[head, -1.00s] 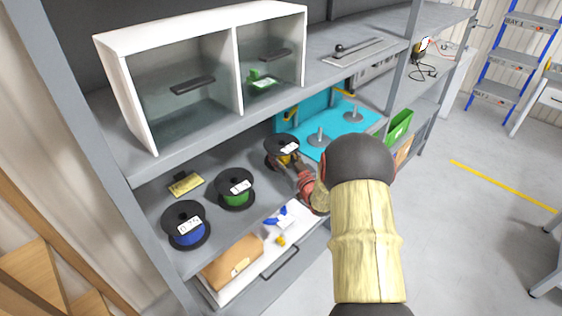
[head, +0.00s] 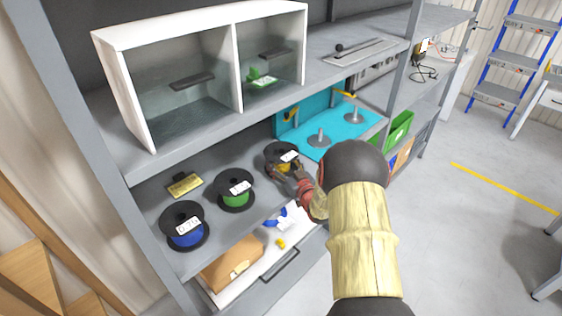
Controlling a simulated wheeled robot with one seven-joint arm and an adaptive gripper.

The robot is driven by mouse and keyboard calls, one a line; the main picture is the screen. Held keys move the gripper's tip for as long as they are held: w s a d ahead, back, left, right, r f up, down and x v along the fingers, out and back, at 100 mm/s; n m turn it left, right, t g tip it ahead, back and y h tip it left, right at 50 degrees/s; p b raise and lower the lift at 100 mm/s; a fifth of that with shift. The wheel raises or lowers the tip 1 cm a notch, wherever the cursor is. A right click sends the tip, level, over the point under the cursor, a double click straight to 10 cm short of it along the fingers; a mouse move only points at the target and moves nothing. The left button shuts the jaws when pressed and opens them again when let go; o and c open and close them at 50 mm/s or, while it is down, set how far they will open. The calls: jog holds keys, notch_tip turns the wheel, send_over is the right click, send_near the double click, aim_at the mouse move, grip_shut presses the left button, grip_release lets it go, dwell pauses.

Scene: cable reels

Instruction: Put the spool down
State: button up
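The spool with yellow wire (head: 282,153) has black flanges and a white label. In the head view it is upright on or just above the middle shelf, right of the green spool, by the left edge of the turquoise board (head: 340,133). My gripper (head: 284,171) is at the spool's near side, its fingers close against the lower part. The spool's underside and the finger contact are partly hidden, so I cannot tell whether the fingers grip it.
A green spool (head: 235,190) and a blue spool (head: 184,226) stand to the left on the same shelf (head: 213,165). A yellow plate (head: 184,186) lies behind them. Two grey pegs rise from the turquoise board. A drawer with a brown box (head: 232,262) is below.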

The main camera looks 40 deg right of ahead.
dwell(0.3)
jog(key=shift+r, duration=0.25)
jog(key=p+v, duration=0.2)
jog(key=v, duration=0.9)
jog(key=shift+s+d+f, duration=0.1)
jog(key=shift+s, duration=0.4)
